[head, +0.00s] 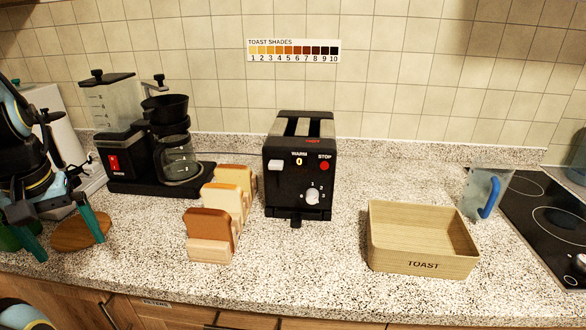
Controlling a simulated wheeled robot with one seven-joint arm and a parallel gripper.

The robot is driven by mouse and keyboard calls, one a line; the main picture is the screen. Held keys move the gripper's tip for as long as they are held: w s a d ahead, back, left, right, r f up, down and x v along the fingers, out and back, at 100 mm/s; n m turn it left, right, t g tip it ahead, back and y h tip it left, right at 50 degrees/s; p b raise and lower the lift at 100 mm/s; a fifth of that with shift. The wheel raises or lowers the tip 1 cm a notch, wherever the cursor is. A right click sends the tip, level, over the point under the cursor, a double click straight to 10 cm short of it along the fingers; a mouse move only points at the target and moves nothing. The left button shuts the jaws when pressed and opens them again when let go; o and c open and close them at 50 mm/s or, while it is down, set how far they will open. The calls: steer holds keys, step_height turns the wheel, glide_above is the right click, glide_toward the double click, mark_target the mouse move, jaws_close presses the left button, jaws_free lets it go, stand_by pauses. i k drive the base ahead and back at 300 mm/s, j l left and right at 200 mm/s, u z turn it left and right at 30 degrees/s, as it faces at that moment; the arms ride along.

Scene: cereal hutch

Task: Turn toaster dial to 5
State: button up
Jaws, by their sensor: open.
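The black toaster (299,170) stands upright in the middle of the counter. Its pale round dial (313,197) is low on the right of the front face, with small numbers around it; 1, 2 and 3 seem legible, but the pointer's setting is too small to tell. A black tab sticks out at the bottom front. My gripper (72,248) is at the far left with teal fingers spread, empty and well apart from the toaster.
A wooden rack (210,251) with bread slices stands left of the toaster, near its front. A coffee maker (125,160) is behind left. A wooden TOAST box (424,262), a clear jug (484,192) and a black hob (545,215) are right. Counter before the dial is clear.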

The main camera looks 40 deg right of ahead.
mark_target(313, 195)
steer(key=k+u, duration=0.1)
steer(key=u, duration=0.3)
steer(key=k+u, duration=0.1)
steer(key=u, duration=0.25)
steer(key=k+u, duration=0.1)
steer(key=u, duration=0.3)
steer(key=k+u, duration=0.1)
steer(key=u, duration=0.3)
steer(key=k+j, duration=0.1)
steer(key=k, duration=1)
steer(key=l, duration=0.1)
steer(key=k, duration=0.05)
